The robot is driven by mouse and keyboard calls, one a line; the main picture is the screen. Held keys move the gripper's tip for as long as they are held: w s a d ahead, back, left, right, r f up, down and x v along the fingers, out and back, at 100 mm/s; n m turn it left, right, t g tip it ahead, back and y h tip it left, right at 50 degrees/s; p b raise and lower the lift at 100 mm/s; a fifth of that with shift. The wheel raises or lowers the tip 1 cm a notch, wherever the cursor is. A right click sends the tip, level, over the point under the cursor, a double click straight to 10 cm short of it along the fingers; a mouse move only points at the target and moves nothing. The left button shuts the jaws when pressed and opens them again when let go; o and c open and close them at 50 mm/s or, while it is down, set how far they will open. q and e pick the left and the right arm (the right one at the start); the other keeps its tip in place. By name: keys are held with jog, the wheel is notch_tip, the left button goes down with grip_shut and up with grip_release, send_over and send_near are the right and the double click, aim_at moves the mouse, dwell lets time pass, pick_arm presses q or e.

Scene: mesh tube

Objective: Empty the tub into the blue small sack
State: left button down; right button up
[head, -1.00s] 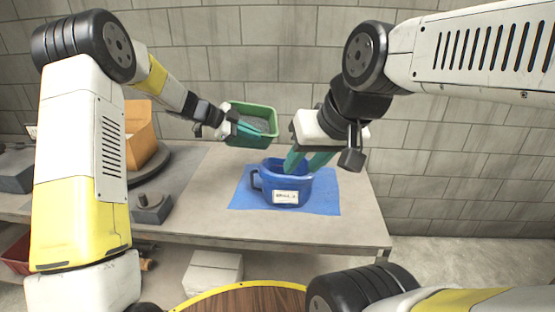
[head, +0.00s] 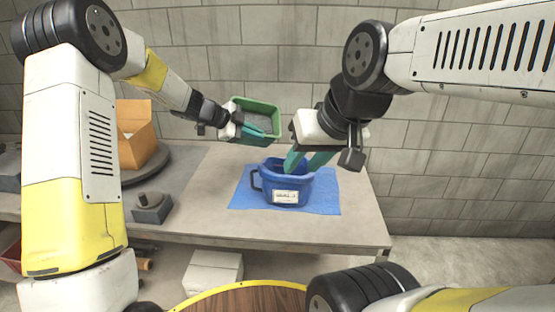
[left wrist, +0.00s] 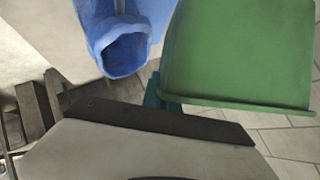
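The green tub (head: 262,107) is held up in the air above the far side of the table, its open top showing in the head view. My left gripper (head: 259,131) is shut on the tub's near side. In the left wrist view the tub's green outer wall (left wrist: 240,50) fills the upper right. The blue small sack (head: 270,184), with a white label and a side handle, stands upright below and to the right of the tub. Its mouth also shows in the left wrist view (left wrist: 124,55). My right gripper (head: 298,168) points down at the sack's mouth, its fingers apart; the tips are partly hidden.
The sack stands on a blue mat (head: 325,198) on the grey table (head: 205,215). An orange-brown box (head: 136,142) sits on a dark round plate at the left. A small grey block with a knob (head: 151,208) lies near the table's front left. A block wall stands behind.

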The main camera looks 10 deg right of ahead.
aim_at(260, 144)
pick_arm(q)
jog(key=shift+s+d+f+m+t, duration=0.2)
jog(key=shift+s+f+m+t, duration=0.2)
jog(key=shift+t, duration=0.1)
dwell(0.3)
jog(key=shift+s+d+f+m+t+y+p, duration=0.2)
jog(key=shift+f+m+t+y+p, duration=0.2)
jog(key=shift+f+m+t+y, duration=0.25)
dwell(0.6)
jog(key=shift+s+d+f+m+t+p, duration=0.1)
jog(key=shift+s+f+m+t+p, duration=0.15)
jog(key=shift+f+t+p, duration=0.15)
jog(key=shift+s+d+f+y, duration=0.1)
jog(key=shift+f+y, duration=0.15)
jog(key=shift+s+f+m+t+p, duration=0.1)
jog(key=shift+f+m+t+p, duration=0.2)
jog(key=shift+t+p, duration=0.05)
jog(key=shift+r, duration=0.15)
dwell(0.5)
jog(key=shift+w+r+n+g+p, duration=0.3)
jog(key=shift+r+n+g+p, duration=0.1)
jog(key=shift+r+g+p, duration=0.1)
dwell(0.3)
jog(key=shift+f, duration=0.15)
